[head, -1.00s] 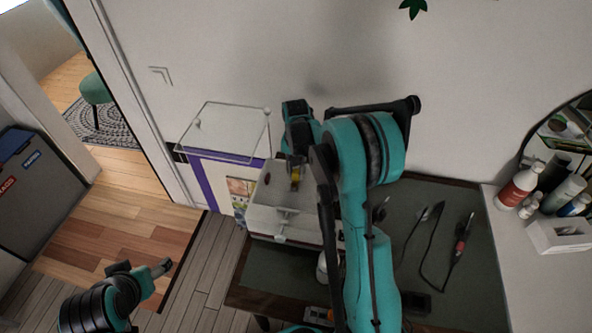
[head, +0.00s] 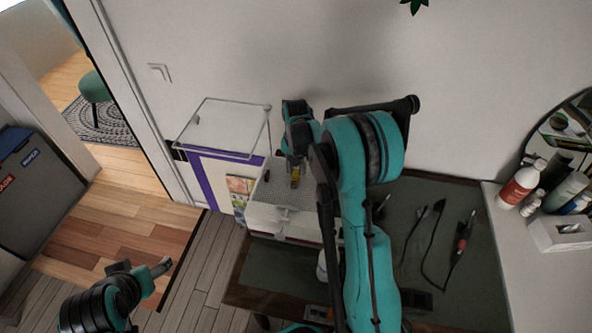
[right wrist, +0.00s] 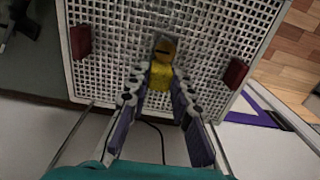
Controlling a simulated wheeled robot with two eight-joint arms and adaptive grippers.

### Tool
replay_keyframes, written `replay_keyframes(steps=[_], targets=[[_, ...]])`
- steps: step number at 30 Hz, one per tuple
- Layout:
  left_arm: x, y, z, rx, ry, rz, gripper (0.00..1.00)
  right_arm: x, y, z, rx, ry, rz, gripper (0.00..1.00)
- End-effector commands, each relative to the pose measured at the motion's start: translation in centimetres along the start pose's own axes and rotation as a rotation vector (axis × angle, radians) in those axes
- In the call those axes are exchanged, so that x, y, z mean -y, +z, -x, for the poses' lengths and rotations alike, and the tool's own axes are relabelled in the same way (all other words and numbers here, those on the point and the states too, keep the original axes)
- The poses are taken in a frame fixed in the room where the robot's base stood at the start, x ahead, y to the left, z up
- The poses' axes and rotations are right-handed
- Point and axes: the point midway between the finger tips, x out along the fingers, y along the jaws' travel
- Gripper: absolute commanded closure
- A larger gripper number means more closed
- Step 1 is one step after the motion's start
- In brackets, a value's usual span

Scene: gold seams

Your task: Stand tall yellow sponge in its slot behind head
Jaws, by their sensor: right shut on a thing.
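My right gripper (right wrist: 160,82) is shut on the yellow sponge (right wrist: 162,70), which lies between its fingertips in the right wrist view. The sponge is in front of a white perforated plate (right wrist: 205,50); its far end is by a small dark opening, and I cannot tell whether it touches the plate.
Two dark red blocks (right wrist: 80,42) (right wrist: 235,73) flank the sponge on the plate. A clear-framed panel (head: 222,128) stands left of the unit. Cabled tools (head: 440,235) lie on the dark desk (head: 410,265). Bottles (head: 522,184) stand at the right.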

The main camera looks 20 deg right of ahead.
Motion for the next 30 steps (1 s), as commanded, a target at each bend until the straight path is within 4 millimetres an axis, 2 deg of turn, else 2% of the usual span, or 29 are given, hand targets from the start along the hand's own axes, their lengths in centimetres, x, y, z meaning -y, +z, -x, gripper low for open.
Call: replay_keyframes(steps=[30], targets=[[0.0, 0.6, -0.9, 0.0, 0.0, 0.0, 0.32, 0.0, 0.0, -1.4, 0.0, 0.0, 0.0, 0.9]])
